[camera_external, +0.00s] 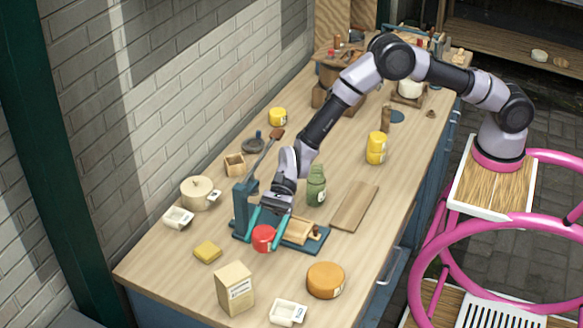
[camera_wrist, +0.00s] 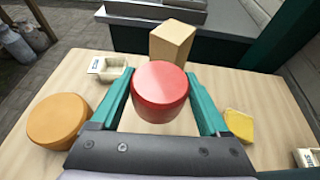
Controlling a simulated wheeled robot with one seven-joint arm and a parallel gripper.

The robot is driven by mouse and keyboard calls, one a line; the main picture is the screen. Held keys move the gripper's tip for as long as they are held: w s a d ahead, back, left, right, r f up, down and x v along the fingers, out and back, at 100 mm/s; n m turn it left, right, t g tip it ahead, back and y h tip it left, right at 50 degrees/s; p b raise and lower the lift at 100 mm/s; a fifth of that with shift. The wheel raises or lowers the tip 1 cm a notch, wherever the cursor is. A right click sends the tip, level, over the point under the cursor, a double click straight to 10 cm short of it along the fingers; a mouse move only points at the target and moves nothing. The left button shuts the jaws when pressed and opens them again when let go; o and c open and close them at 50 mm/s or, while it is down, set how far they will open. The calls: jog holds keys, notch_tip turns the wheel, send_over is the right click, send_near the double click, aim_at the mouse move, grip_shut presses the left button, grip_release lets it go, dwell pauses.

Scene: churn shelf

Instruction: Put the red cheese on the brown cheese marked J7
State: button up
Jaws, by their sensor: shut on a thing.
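The red cheese (camera_external: 263,238) is a small round block held between the teal fingers of my gripper (camera_external: 266,222). In the wrist view the red cheese (camera_wrist: 160,90) sits between the two fingertips (camera_wrist: 160,96), with wood table showing around it. How far it is above the table I cannot tell. A larger orange-brown round cheese (camera_external: 325,280) lies on the table to the right and front of my gripper. It also shows at the left in the wrist view (camera_wrist: 58,120). A pale label is on its side, but the mark is too small to read.
A tan box (camera_external: 234,288), a white dish (camera_external: 288,312) and a yellow sponge-like block (camera_external: 207,252) stand near the front. A blue stand (camera_external: 242,208), green jar (camera_external: 316,186) and cutting board (camera_external: 354,206) are behind. Bare table lies between the red and orange-brown cheeses.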

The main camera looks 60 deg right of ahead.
notch_tip(320, 180, up, 5)
jog(key=n+g, duration=0.1)
send_over(325, 274)
notch_tip(325, 274, down, 5)
jog(key=shift+s+f, duration=0.15)
jog(key=shift+f, duration=2.25)
jog(key=shift+f, duration=0.1)
jog(key=o, duration=1.4)
jog(key=shift+f, duration=0.1)
jog(key=shift+r, duration=0.25)
jog(key=v, duration=1.2)
jog(key=shift+a+r, duration=0.1)
